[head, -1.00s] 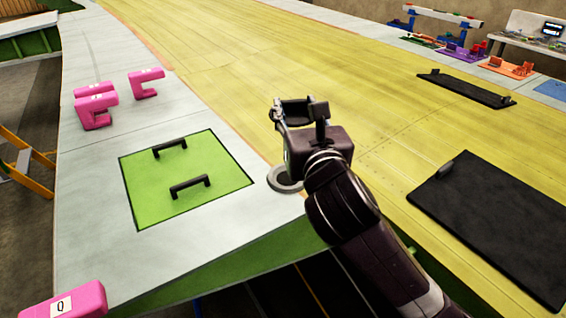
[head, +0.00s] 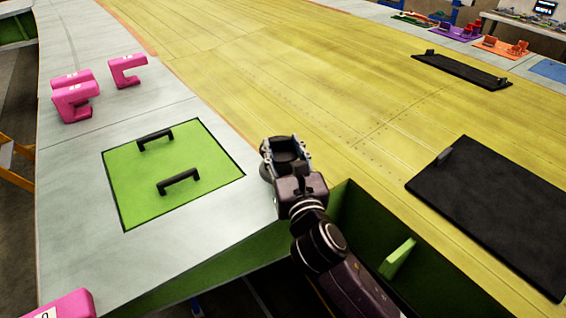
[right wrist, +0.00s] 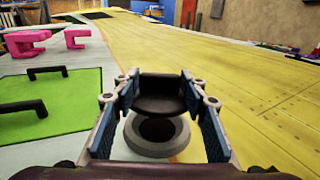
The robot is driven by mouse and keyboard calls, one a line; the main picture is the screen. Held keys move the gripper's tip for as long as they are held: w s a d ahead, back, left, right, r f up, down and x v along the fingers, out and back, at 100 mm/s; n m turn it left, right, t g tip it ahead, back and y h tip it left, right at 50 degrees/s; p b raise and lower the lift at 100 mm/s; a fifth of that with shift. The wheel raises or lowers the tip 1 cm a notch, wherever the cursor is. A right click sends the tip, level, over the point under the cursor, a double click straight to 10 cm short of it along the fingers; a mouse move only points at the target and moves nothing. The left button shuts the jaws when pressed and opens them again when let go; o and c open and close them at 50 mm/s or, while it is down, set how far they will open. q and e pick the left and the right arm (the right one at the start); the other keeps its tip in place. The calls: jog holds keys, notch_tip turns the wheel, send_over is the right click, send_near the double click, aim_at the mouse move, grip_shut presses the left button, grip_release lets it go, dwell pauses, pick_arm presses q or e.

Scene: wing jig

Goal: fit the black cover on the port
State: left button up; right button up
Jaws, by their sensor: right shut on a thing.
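The black cover (right wrist: 163,92) is between the blue-padded fingers of my right gripper (right wrist: 161,108), which is shut on it. In the right wrist view the port (right wrist: 150,152), a grey ring around a dark hole, lies in the pale surface just beneath and beyond the cover. The cover looks apart from it, held above. In the head view my right gripper (head: 287,158) is over the pale strip beside the green panel, and it hides most or all of the port. My left gripper is not in view.
A green panel (head: 205,200) with two black handles lies left of the gripper. Pink clamps (head: 76,100) stand farther left. A black panel (head: 500,210) lies on the yellow skin at right. An open green-walled bay (head: 370,225) is just right of my arm.

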aim_at(283, 157)
notch_tip(283, 157, down, 4)
jog(key=shift+r, duration=0.2)
jog(key=shift+f, duration=0.5)
jog(key=shift+f+b, duration=0.15)
jog(key=shift+b, duration=0.15)
jog(key=o, duration=1.5)
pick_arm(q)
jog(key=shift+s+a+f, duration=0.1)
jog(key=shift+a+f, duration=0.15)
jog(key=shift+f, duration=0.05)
